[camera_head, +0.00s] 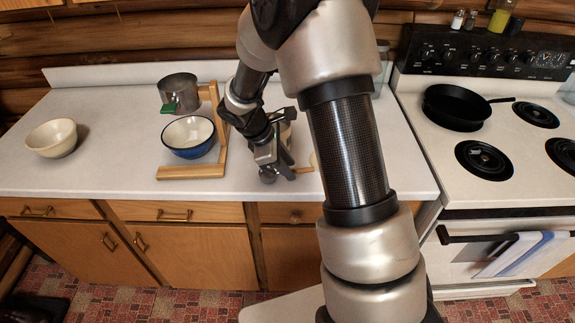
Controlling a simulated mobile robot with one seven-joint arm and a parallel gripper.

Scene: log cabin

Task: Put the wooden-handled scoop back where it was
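The wooden-handled scoop is hard to make out. A short tan wooden piece (303,170), possibly its handle, shows just right of my gripper (272,170). A small rounded grey metal part shows at the gripper's lower end, and I cannot tell whether it belongs to the scoop. My gripper points down, low over the counter or at it, right of the wooden stand. Its fingers are too small and covered to show whether they are open or shut on something. A pale cream object stands partly hidden behind the gripper, and another pale edge shows beside my arm.
A wooden stand (190,172) carries a metal pot (178,88) with a green part, above a blue-rimmed white bowl (188,133). A cream bowl (52,137) stands at left. The stove (415,160) at right holds a black pan (455,107). The counter between the cream bowl and stand is clear.

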